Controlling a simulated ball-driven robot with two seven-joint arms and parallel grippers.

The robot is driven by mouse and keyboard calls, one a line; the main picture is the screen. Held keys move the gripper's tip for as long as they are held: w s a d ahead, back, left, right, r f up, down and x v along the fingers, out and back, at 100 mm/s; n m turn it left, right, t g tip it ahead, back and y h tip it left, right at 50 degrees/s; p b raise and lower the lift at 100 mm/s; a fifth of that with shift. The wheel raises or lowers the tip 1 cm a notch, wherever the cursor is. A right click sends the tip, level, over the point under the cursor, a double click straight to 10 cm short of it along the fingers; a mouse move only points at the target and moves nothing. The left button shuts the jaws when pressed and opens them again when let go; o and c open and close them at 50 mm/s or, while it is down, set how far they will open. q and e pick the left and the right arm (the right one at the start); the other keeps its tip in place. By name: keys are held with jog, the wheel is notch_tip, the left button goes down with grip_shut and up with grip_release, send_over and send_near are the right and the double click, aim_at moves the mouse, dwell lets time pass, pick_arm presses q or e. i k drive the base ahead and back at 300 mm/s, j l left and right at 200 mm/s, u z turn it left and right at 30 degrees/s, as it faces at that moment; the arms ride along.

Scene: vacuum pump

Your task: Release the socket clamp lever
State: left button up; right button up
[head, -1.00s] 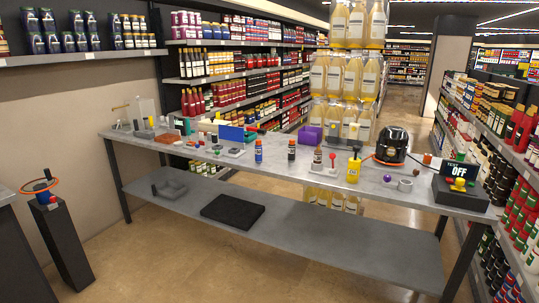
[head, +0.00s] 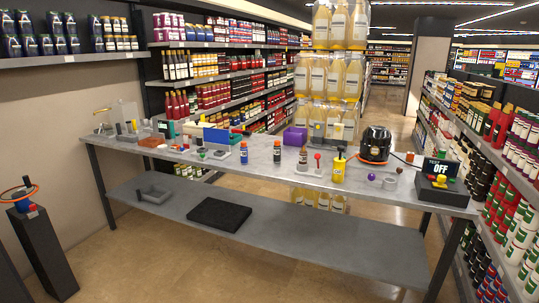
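Neither of my grippers is in view. A long grey workbench (head: 270,174) stands ahead, crowded with small items. A black vacuum pump (head: 375,144) with an orange hose sits toward its right end. A small lever with a red ball tip (head: 318,157) stands upright near the middle. I cannot tell whether it is the socket clamp lever. Grey fixtures with small coloured knobs (head: 218,154) sit left of the middle, too small to make out. A dark box (head: 440,184) at the right end has a display reading "OFF" and a yellow part.
A dark pedestal (head: 42,250) with an orange ring stands at the left. A black mat (head: 219,213) and a grey tray (head: 164,189) lie on the lower shelf. Stocked shelves line the back left and right. The floor before the bench is clear.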

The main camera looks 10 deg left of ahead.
aim_at(318, 156)
jog(key=i+j, duration=1.75)
jog(key=j, duration=0.15)
